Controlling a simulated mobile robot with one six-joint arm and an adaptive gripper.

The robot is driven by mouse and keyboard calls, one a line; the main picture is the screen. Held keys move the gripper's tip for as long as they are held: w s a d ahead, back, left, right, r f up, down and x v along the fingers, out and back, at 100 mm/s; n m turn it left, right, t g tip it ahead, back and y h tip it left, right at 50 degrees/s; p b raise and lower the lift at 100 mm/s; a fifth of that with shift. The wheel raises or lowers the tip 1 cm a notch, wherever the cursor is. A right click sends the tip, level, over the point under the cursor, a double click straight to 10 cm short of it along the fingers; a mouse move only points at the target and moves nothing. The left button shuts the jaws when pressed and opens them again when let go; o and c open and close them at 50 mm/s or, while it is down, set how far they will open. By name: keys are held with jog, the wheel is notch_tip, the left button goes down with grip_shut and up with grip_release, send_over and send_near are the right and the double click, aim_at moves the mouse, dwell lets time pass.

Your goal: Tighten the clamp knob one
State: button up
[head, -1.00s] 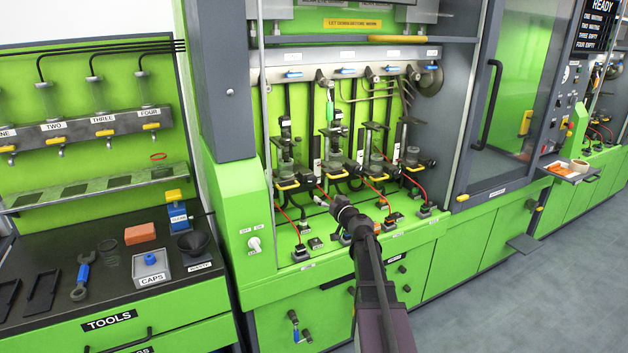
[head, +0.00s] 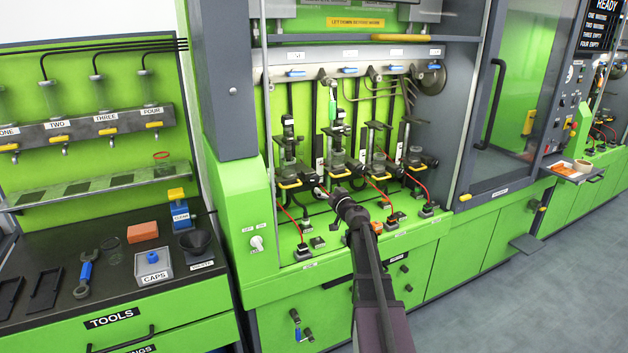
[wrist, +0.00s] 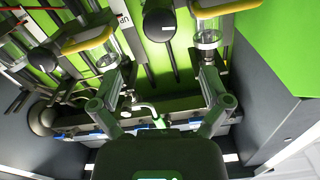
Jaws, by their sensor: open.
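The test bench has a row of clamp stations with yellow-handled holders. The leftmost station in the head view has a dark upright clamp (head: 288,128) above a glass cylinder (head: 290,165). I cannot tell for sure which small dark part is knob one. My gripper (head: 336,194) is in front of the row, below and right of that station, with its tips hard to make out. In the wrist view my gripper (wrist: 165,82) has its two fingers wide apart with nothing held between them. Beyond them are a glass cylinder (wrist: 208,40) and a black rounded part (wrist: 160,25).
A grey rail (head: 350,62) with blue valves runs above the stations. Red cables and small connectors (head: 303,252) lie on the green ledge below. The left side table holds a caps box (head: 152,265) and a wrench (head: 86,272). A glass door (head: 515,90) stands right.

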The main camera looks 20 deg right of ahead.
aim_at(315, 180)
jog(key=w, duration=1)
jog(key=shift+a, duration=0.2)
